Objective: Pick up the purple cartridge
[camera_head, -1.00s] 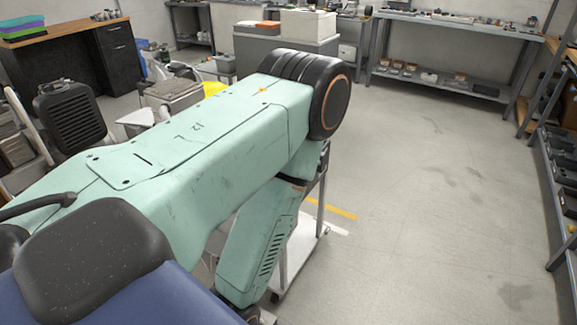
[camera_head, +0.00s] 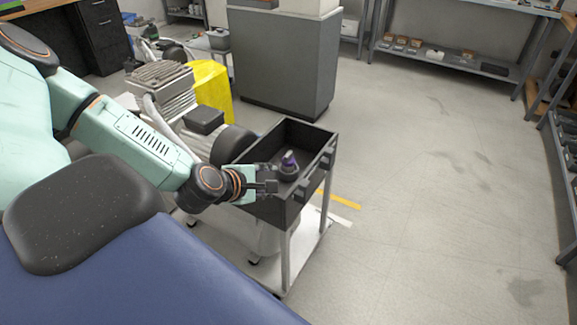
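A small cartridge with a purple top (camera_head: 289,160) and a dark lower part sits in a black open-topped bin (camera_head: 318,141) on a wheeled cart. My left gripper (camera_head: 268,181) is at the bin's near left side, just left of the cartridge. Its dark fingers are small and blend with the black bin, so I cannot tell how far apart they are or whether they touch the cartridge. The cartridge looks roughly upright. My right gripper is not in view.
The cart (camera_head: 285,252) stands on grey floor, with a yellow-covered item (camera_head: 209,92) and machine parts behind it. A grey cabinet (camera_head: 282,65) stands farther back. Shelving (camera_head: 455,62) lines the back and right. The floor on the right is clear.

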